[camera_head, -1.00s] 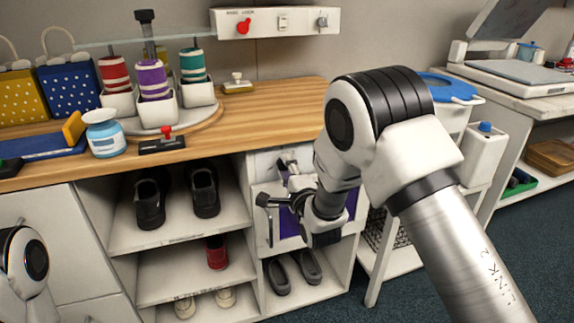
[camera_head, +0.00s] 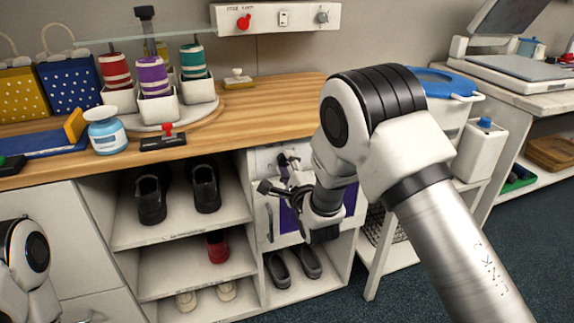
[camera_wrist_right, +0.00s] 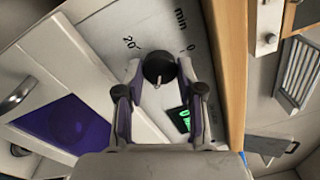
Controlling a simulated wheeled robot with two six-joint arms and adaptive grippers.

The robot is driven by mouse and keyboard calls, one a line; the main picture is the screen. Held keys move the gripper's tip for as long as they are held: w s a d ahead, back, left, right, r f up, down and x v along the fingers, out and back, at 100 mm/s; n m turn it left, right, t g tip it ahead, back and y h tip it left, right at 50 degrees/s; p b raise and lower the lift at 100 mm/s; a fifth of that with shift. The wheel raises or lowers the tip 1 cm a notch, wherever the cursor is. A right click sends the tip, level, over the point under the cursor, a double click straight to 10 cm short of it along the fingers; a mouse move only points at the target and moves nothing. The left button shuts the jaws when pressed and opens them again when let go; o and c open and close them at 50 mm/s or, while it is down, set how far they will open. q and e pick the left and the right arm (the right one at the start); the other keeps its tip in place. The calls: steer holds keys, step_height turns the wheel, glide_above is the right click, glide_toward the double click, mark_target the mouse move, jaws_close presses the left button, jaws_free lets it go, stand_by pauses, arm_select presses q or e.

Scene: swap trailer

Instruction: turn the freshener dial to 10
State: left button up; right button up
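The freshener dial (camera_wrist_right: 158,68) is a round black knob with a small pale mark on its lower edge in the right wrist view. It sits on a white panel (camera_wrist_right: 85,15) printed with "20", "min" and "0". My right gripper (camera_wrist_right: 159,72) has a finger on each side of the dial, with gaps showing; I cannot tell its depth relative to the knob. In the head view the right gripper (camera_head: 278,178) is at the white panel under the counter, and the dial is hard to make out there. My left gripper is out of view; only part of that arm shows.
A small green display (camera_wrist_right: 182,120) is partly hidden by a finger. A purple window (camera_wrist_right: 68,122) lies below the panel. The wooden counter edge (camera_wrist_right: 234,70) runs close beside the right finger. Shoe shelves (camera_head: 180,232) stand left of the gripper, and a white trolley (camera_head: 372,272) stands right.

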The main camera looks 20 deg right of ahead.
steer(key=o, duration=0.3)
steer(key=s, duration=1.2)
steer(key=shift+f, duration=0.35)
steer(key=shift+d, duration=0.1)
